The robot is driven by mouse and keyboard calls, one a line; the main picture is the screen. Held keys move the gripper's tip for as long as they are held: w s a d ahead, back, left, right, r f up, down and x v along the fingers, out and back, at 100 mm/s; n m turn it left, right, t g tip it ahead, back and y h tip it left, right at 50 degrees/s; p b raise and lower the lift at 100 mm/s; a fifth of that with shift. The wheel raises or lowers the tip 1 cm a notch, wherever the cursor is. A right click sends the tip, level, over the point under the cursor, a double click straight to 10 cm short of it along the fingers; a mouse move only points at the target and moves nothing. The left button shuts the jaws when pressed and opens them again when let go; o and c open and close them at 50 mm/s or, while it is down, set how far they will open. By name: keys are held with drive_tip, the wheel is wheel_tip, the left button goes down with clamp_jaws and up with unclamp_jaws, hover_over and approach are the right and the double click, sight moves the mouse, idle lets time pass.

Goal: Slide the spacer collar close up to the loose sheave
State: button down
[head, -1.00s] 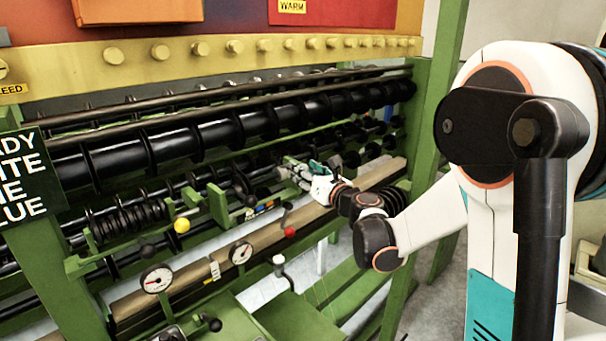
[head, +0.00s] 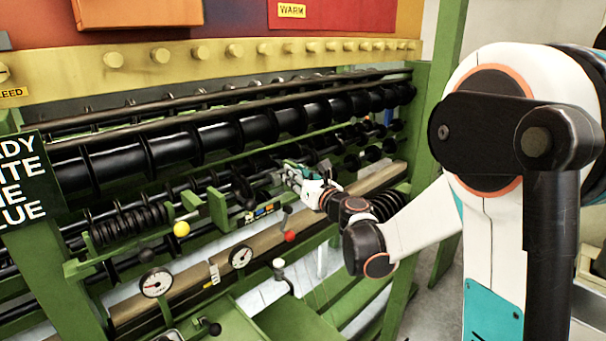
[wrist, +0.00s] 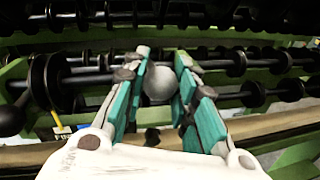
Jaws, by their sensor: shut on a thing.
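In the wrist view my gripper (wrist: 160,78) is shut on a pale grey rounded piece, which I take as the spacer collar (wrist: 159,85). It sits between the teal finger pads, in line with a dark shaft. Dark discs (wrist: 45,80) stand apart from the gripper on its left, and the loose sheave may be among them; I cannot tell which disc it is. In the head view my gripper (head: 294,172) is at the lower shaft, to the right of a dark disc (head: 242,187). The collar is too small and covered to make out there.
A green bracket (head: 218,209) and a yellow ball (head: 181,229) are left of my gripper. A red ball knob (head: 290,237) and dial gauges (head: 240,257) are below, in front of the wooden rail. More discs (wrist: 253,94) are on the right. Long black rollers (head: 190,142) run behind.

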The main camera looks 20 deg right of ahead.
sight(274, 185)
drive_tip(key=s+a, duration=0.1)
drive_tip(key=a, duration=0.1)
drive_tip(key=s+a, duration=0.1)
drive_tip(key=a, duration=0.1)
drive_tip(key=s+a, duration=0.1)
drive_tip(key=a, duration=0.2)
drive_tip(key=shift+s, duration=0.35)
drive_tip(key=c, duration=1.3)
unclamp_jaws()
drive_tip(key=v, duration=1.2)
